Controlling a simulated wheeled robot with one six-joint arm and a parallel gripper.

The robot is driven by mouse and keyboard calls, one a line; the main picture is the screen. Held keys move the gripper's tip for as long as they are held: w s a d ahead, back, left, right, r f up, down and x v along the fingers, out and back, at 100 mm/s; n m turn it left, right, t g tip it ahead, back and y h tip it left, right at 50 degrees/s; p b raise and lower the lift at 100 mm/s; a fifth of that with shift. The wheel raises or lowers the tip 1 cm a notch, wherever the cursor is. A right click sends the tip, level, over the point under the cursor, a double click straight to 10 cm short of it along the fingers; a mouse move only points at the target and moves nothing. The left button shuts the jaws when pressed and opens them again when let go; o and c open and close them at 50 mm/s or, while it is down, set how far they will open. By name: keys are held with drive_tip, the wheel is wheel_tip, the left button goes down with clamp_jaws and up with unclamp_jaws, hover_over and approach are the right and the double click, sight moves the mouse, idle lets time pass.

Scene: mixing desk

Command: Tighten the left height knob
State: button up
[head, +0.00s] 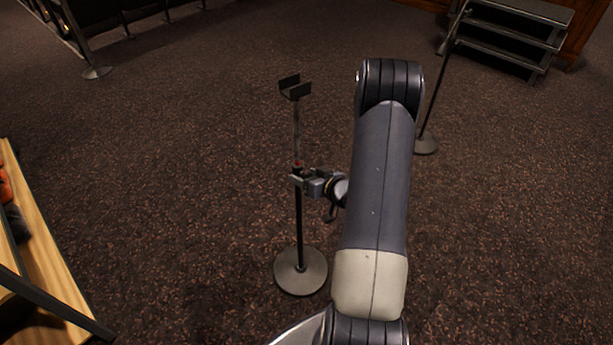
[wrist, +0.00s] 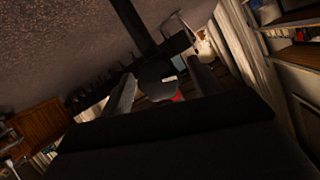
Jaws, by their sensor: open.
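A small red part, which looks like the height knob (head: 298,164), shows where the two poles meet. My gripper (head: 299,179) is at that joint, coming from the right. In the wrist view its jaws (wrist: 165,88) are open, with a red patch (wrist: 179,97) and a grey piece between them. I cannot tell if the fingers touch the knob, which is partly hidden.
A second stand (head: 427,144) with a round base is at the right, partly behind my arm. Steps (head: 510,38) stand at the upper right. A wooden shelf or table (head: 42,245) is at the left edge. Carpet around the stand is clear.

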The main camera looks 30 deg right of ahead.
drive_tip(key=v, duration=1.1)
drive_tip(key=shift+w+a, duration=0.1)
